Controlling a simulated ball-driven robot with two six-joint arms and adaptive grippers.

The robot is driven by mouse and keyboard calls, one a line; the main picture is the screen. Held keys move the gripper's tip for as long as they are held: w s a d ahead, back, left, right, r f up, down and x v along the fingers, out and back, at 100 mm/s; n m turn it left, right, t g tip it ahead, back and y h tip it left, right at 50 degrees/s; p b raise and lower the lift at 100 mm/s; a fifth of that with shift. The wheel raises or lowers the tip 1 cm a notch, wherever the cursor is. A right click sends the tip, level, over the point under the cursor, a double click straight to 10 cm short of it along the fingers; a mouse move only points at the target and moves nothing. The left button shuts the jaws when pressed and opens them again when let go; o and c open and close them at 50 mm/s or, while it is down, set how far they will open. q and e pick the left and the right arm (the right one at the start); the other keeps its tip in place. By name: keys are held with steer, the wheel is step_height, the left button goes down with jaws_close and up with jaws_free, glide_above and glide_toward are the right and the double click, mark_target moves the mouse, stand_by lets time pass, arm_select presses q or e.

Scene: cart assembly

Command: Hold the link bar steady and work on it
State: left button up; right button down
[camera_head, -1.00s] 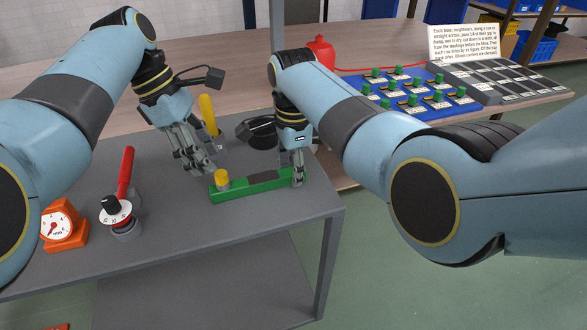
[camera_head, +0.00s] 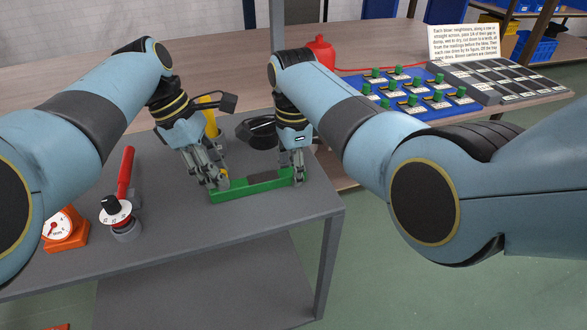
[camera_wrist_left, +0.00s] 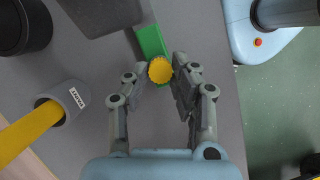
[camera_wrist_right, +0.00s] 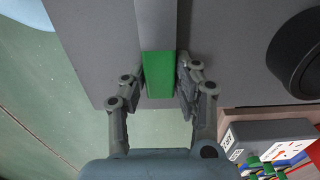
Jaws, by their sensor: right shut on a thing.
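My left gripper (camera_head: 217,184) is open and low over that end. In the left wrist view the cap sits between its fingertips (camera_wrist_left: 160,78), with a small gap on each side. My right gripper (camera_head: 297,178) is shut on the bar's right end; the green end (camera_wrist_right: 159,75) shows between its fingers in the right wrist view.
A red-handled tool with a dial (camera_head: 117,212) and an orange gauge (camera_head: 66,231) stand on the cart's left. A yellow handle (camera_wrist_left: 25,138) sits in a grey holder (camera_wrist_left: 64,101) behind the bar. A blue board (camera_head: 420,97) with green pieces is on the back table.

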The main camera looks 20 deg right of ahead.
arm_select(q)
steer(key=shift+r, duration=0.35)
jaws_close()
steer(key=shift+r, duration=2.35)
steer(key=shift+d, duration=0.1)
arm_select(e)
steer(key=c, duration=0.9)
jaws_free()
arm_select(q)
steer(key=shift+s+d, duration=0.1)
